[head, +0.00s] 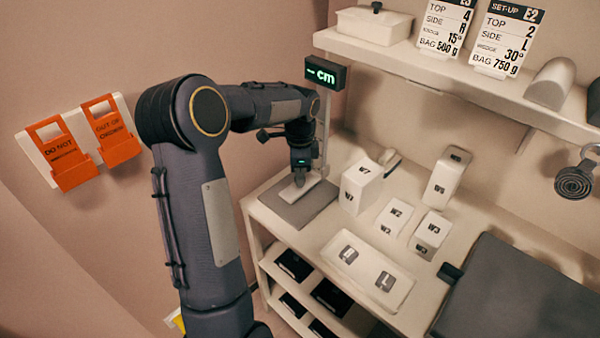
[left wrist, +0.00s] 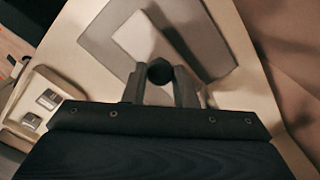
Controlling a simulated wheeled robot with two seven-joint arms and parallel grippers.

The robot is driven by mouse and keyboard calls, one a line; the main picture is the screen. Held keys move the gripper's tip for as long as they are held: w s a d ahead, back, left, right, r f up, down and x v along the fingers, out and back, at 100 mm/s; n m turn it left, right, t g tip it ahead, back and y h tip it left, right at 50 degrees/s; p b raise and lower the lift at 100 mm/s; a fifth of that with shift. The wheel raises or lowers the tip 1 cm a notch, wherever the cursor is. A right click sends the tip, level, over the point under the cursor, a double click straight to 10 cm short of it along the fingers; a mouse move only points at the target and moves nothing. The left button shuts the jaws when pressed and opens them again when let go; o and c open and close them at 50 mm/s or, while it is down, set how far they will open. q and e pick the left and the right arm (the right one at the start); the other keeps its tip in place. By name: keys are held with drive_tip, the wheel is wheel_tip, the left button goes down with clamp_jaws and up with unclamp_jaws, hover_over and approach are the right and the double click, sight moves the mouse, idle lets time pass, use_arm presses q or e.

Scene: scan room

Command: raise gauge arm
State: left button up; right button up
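The gauge stands at the back left of the table, with a green-lit cm display (head: 325,73) on a thin upright post (head: 323,130). Its grey base plate (head: 290,207) bears a flat pale block (head: 298,188); the plate (left wrist: 108,40) and block (left wrist: 138,36) also show in the left wrist view. My left gripper (head: 300,160) points down above the block, close beside the post. In the left wrist view its fingers (left wrist: 160,88) stand apart with a dark round knob (left wrist: 160,71) between or just beyond them; contact is unclear. The gauge arm is mostly hidden. My right gripper is out of view.
White blocks, including W7 (head: 360,187) and W3 (head: 430,235), stand right of the gauge. A tray (head: 345,278) with R and L pieces lies in front. A shelf (head: 470,80) with cards overhangs the back. A dark pad (head: 520,295) lies at right.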

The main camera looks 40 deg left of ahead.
use_arm(q)
clamp_jaws()
wheel_tip(320, 180, up, 18)
drive_tip(key=p, duration=1.4)
drive_tip(key=shift+r, duration=0.15)
drive_tip(key=shift+w+a+r, duration=0.1)
drive_tip(key=shift+w, duration=0.05)
drive_tip(key=shift+o, duration=2.4)
unclamp_jaws()
drive_tip(key=o, duration=0.4)
drive_tip(key=shift+c, duration=0.2)
wheel_tip(320, 180, up, 8)
